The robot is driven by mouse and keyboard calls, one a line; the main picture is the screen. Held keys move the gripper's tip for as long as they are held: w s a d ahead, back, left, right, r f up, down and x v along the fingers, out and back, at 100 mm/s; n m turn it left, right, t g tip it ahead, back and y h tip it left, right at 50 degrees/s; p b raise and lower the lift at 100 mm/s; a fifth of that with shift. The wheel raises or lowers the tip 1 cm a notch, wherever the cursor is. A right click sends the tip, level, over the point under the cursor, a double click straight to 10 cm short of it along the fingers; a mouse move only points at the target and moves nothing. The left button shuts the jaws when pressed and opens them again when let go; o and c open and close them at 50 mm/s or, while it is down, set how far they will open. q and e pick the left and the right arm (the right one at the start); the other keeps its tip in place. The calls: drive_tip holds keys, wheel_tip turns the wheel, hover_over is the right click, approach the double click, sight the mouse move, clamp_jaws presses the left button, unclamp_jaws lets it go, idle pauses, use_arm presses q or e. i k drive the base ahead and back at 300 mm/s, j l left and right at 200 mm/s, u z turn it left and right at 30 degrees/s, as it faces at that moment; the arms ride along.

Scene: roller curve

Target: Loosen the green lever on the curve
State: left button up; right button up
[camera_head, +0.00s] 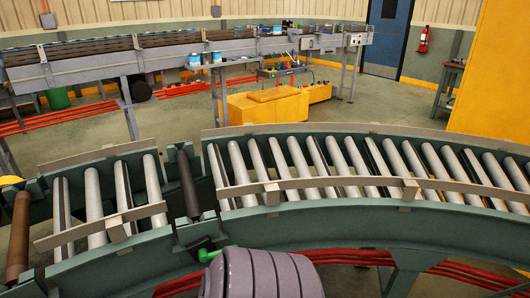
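The green lever (209,254) is a small bright green handle on the near side of the roller curve (330,222). It sits low, just below the junction where the straight roller section meets the curve. Its right end meets the upper edge of a ribbed grey-purple rounded shape (265,278) at the bottom centre. I cannot tell whether they touch, or whether the shape hides part of the lever. Neither of my grippers can be made out in the head view.
Wooden guide rails (330,183) run along the curve. A dark roller (188,184) lies at the junction. Red bars (350,255) run below the conveyor. Behind stand a second conveyor (130,62), a yellow block (265,105) and open floor (170,125).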

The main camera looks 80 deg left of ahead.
sight(204, 256)
drive_tip(key=u, duration=3.05)
drive_tip(key=k+j+u, duration=0.1)
drive_tip(key=u, duration=0.25)
drive_tip(key=j, duration=0.1)
